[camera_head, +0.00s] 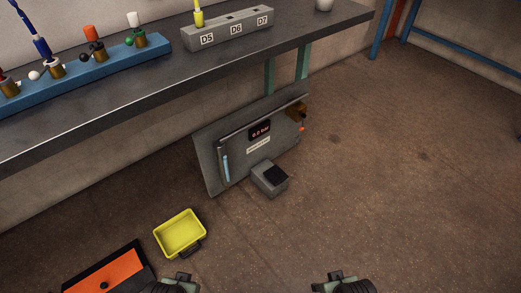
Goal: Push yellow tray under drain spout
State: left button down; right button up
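The yellow tray (180,234) is open-topped, looks empty and lies on the floor at the lower left, with a dark handle on its near right side. A grey panel unit (240,155) with a "0.0 bar" display stands below the bench. A brass-coloured fitting (297,112) with an orange part below it sticks out at its right end; it may be the drain spout, but it is too small to tell. My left gripper (180,282) is at the bottom edge, just nearer than the tray and apart from it. My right gripper (342,283) is at the bottom, right of centre. Both are partly cut off.
A grey pedal box (270,179) stands on the floor in front of the panel. A black and orange box (106,272) lies left of the tray. The bench (150,95) carries a blue hose rack (85,72) and a grey D5–D7 block (228,30). The floor at right is clear.

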aim_at(175, 237)
jog(key=u, duration=1.05)
